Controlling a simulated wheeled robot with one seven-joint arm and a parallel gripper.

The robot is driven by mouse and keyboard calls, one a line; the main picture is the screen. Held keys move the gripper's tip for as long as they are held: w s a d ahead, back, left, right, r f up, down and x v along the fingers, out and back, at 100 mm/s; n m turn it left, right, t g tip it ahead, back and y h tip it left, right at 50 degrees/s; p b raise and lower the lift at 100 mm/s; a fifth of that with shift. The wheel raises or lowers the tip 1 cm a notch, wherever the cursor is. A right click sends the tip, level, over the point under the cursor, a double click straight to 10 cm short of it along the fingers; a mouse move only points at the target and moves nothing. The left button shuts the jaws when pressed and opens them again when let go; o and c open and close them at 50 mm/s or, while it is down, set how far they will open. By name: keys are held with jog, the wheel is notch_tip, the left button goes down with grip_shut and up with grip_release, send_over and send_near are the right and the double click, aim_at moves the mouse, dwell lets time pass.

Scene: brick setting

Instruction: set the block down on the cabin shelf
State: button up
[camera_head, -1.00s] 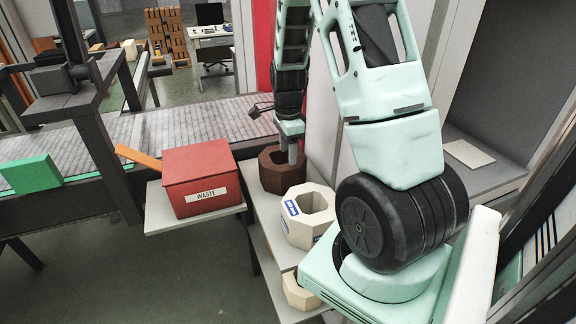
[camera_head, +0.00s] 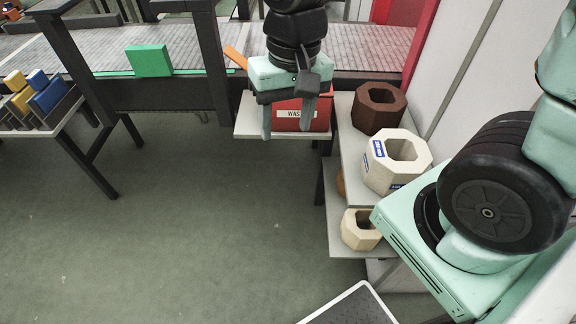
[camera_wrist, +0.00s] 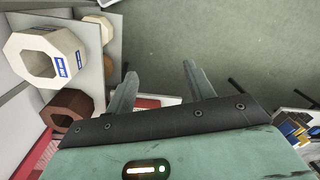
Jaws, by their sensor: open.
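A brown octagonal block (camera_head: 372,119) with a hole rests on the upper grey shelf (camera_head: 350,150), beside a cream octagonal block with blue labels (camera_head: 380,172). I cannot tell for certain which shelf is the cabin shelf. My gripper (camera_head: 287,130) is open and empty, fingers down, in front of the red waste box (camera_head: 322,112) and left of the shelf. In the wrist view my gripper (camera_wrist: 160,70) has nothing between its fingers; the brown block (camera_wrist: 75,106) and the labelled cream block (camera_wrist: 68,48) stand to the left.
A smaller cream block (camera_head: 351,230) sits on the lower shelf, with an orange one partly hidden behind. A green block (camera_head: 148,61) stands by the conveyor. Blue and yellow blocks (camera_head: 50,95) lie on a table at left. The middle floor is clear.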

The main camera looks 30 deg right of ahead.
jog(key=s+a+n, duration=0.5)
jog(key=s+n, duration=0.4)
jog(key=s, duration=0.1)
jog(key=shift+a+r, duration=0.25)
jog(key=shift+r, duration=0.1)
jog(key=shift+w, duration=0.1)
